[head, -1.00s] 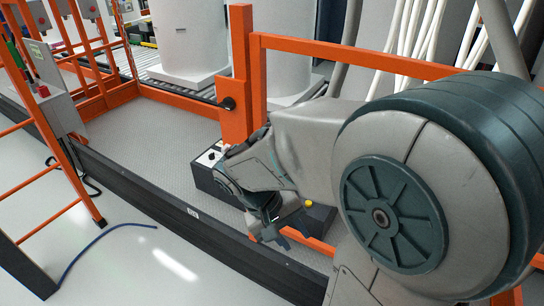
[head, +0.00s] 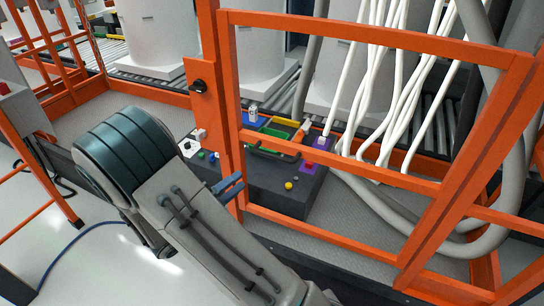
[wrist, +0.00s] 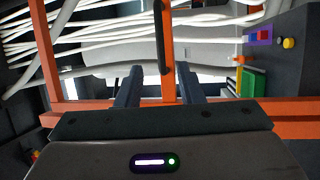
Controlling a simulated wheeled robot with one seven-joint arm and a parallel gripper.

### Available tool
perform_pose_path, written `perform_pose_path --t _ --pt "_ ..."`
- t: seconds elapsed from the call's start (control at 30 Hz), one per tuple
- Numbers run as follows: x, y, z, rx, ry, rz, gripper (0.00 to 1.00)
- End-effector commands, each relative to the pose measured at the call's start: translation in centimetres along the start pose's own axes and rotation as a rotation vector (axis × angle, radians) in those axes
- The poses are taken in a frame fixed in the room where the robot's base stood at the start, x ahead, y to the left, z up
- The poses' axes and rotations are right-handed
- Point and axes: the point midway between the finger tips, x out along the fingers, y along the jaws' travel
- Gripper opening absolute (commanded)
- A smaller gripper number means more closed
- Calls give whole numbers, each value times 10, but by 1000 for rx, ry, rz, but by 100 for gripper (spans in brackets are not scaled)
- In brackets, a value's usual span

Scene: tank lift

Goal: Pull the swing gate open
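The swing gate (head: 375,33) is an orange frame with a middle rail (head: 345,170); its left upright stands close beside the orange post (head: 207,35) with a latch plate (head: 200,105) and black knob (head: 199,86). A dark bar handle (head: 273,151) runs along the middle rail near its left end. My gripper (head: 229,187) is low by the gate's left upright, below the handle. In the wrist view, my gripper (wrist: 159,85) is open with its fingers apart. The orange rail and the dark handle (wrist: 160,35) appear between them, beyond the tips. I see no contact with the handle.
Behind the gate, a dark control box (head: 270,185) with coloured buttons and trays stands on the grey floor. White cables (head: 400,90) and thick grey hoses hang behind the gate. White tanks (head: 265,60) stand on rollers.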

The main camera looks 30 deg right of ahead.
Motion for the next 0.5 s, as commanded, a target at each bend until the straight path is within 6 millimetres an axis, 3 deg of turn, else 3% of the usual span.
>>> perform_pose_path --t 0.5 --pt "102 2 2 -4 -8 -2 34"
